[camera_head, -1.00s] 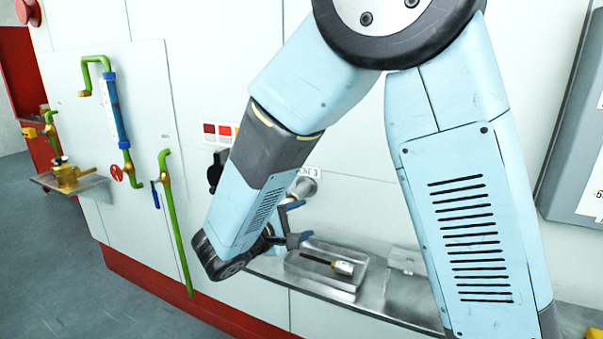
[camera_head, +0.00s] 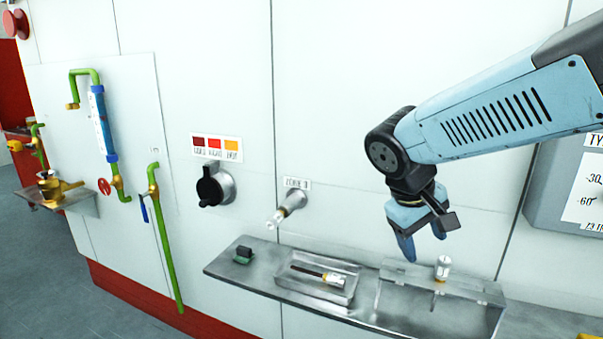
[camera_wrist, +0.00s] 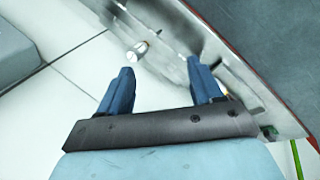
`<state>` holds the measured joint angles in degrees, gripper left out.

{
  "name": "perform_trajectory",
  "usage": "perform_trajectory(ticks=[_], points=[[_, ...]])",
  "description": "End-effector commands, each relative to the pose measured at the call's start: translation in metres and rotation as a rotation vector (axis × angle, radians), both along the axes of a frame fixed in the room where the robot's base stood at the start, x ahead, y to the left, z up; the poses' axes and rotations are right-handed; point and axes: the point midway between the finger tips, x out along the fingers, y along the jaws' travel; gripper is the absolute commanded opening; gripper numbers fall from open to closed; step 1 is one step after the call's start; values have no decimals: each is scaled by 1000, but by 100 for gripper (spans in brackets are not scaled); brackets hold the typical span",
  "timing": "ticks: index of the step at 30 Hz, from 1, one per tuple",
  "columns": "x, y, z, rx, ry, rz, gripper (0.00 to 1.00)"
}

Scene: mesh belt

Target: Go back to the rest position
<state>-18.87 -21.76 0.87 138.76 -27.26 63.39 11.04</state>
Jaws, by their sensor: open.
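My gripper (camera_head: 423,240) is raised on the right side of the head view, above the right part of the metal shelf (camera_head: 235,272). Its blue fingers point down and are apart, with nothing between them. In the wrist view my gripper (camera_wrist: 160,88) also shows two separated blue fingers. A small white and metal cylindrical piece (camera_head: 442,267) stands upright on the shelf's right section, below and beside the fingers and apart from them. What seems to be the same piece (camera_wrist: 137,51) shows beyond the fingers in the wrist view.
A tray (camera_head: 350,293) on the shelf holds a dark rod with a white and metal end (camera_head: 332,279). A small dark block (camera_head: 244,253) lies at the shelf's left. A black knob (camera_head: 210,187) and a metal socket (camera_head: 290,203) stick out of the wall. Green pipes (camera_head: 166,250) are at left.

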Motion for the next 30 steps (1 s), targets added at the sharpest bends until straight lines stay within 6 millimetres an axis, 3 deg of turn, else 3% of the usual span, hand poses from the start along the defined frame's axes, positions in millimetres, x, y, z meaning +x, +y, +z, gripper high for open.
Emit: perform_trajectory(ticks=[12, 25, 30], points=[[-47, -15, 34, 395, -265, -207, 65], [-57, -15, 47, 498, -373, -253, 65], [-57, -15, 47, 497, -372, -252, 51]])
